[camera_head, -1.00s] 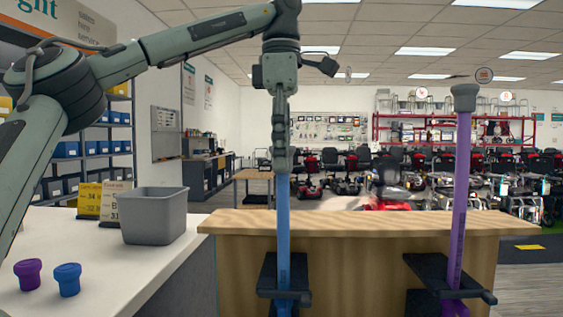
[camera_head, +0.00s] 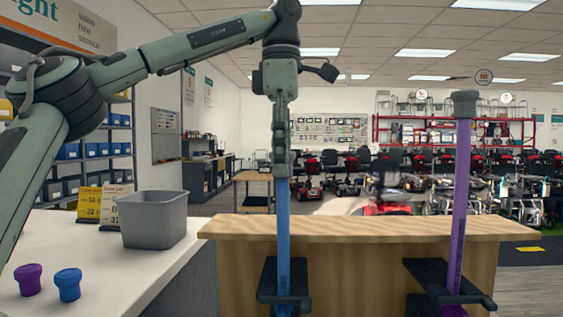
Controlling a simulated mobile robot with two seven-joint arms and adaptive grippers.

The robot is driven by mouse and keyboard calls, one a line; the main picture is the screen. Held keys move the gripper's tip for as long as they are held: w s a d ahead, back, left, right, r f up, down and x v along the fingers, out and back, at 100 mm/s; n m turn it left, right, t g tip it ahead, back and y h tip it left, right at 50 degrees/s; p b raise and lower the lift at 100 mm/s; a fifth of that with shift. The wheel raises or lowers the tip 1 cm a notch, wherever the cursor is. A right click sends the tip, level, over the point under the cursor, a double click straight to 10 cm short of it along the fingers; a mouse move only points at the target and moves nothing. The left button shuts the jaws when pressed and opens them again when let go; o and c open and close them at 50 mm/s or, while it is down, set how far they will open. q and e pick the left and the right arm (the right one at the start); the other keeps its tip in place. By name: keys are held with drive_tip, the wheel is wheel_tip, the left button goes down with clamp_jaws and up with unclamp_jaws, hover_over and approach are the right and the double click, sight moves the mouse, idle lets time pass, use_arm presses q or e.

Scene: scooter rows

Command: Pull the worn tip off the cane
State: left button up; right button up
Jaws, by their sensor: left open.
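A blue cane (camera_head: 284,225) stands upright, its lower part at a black clamp (camera_head: 283,283) on the front of a wooden bench. My left gripper (camera_head: 281,170) points down over the top end of the blue cane. It is open, and its fingers hide that end, so I cannot see a tip there or tell whether they touch it. A purple cane (camera_head: 459,190) stands to the right, tilted slightly, with a grey worn-looking tip (camera_head: 464,103) on its upper end. A purple tip (camera_head: 28,280) and a blue tip (camera_head: 68,285) sit on the white counter. My right gripper is out of view.
A grey bin (camera_head: 154,220) stands on the white counter (camera_head: 110,270) at the left, beside yellow and white price cards (camera_head: 103,205). The wooden bench (camera_head: 375,228) spans the middle. A second black clamp (camera_head: 445,285) is at the purple cane. Scooters are far behind.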

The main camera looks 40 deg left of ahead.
use_arm(q)
drive_tip(key=shift+p, duration=0.35)
idle(0.4)
drive_tip(key=shift+c, duration=0.4)
clamp_jaws()
drive_tip(key=shift+r+p, duration=0.55)
drive_tip(key=shift+r, duration=2.45)
drive_tip(key=shift+d+r, duration=0.1)
